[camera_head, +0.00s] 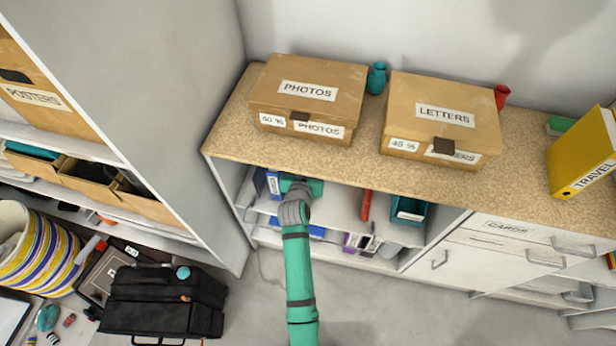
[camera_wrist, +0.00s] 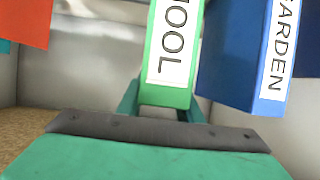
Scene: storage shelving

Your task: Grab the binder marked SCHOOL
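The green binder marked SCHOOL (camera_wrist: 168,60) stands in the middle of the wrist view, with only the letters "OOL" of its label showing. It also shows as a green patch (camera_head: 316,187) on the shelf under the countertop in the head view. My gripper (camera_wrist: 162,108) is right at the binder's spine, with one teal finger at each side of it. The binder hides part of both fingers, so I cannot tell whether they press on it. In the head view my gripper (camera_head: 297,188) reaches into the shelf opening at the binder.
A blue binder marked GARDEN (camera_wrist: 250,60) stands close beside the green one. A red item (camera_wrist: 25,22) is on the other side, with a gap. The countertop (camera_head: 365,150) overhangs the shelf and carries boxes marked PHOTOS (camera_head: 335,75) and LETTERS (camera_head: 470,100).

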